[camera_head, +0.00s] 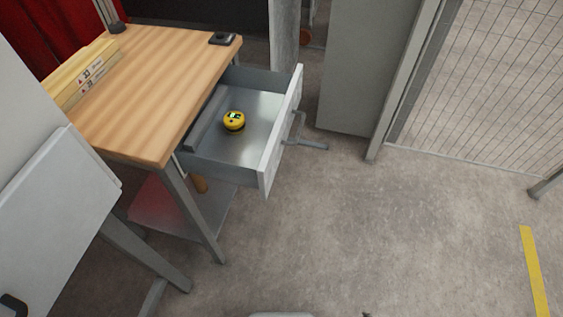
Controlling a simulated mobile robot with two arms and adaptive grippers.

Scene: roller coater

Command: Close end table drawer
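The end table (150,85) has a wooden top and grey metal legs and stands at the upper left. Its grey drawer (284,130) is pulled well out toward the right, with its front panel facing right. A bar handle (306,145) sticks out from that front. A small round yellow device (234,121) with a dark display lies inside on the drawer's metal floor. Neither of my grippers is in view, and nothing touches the drawer front.
A grey panel (55,220) stands at the left, close to the table. A grey cabinet (365,65) stands behind the drawer, beside a mesh fence (490,80). Yellow tape (534,265) marks the floor at right. The concrete floor (390,235) right of the drawer is clear.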

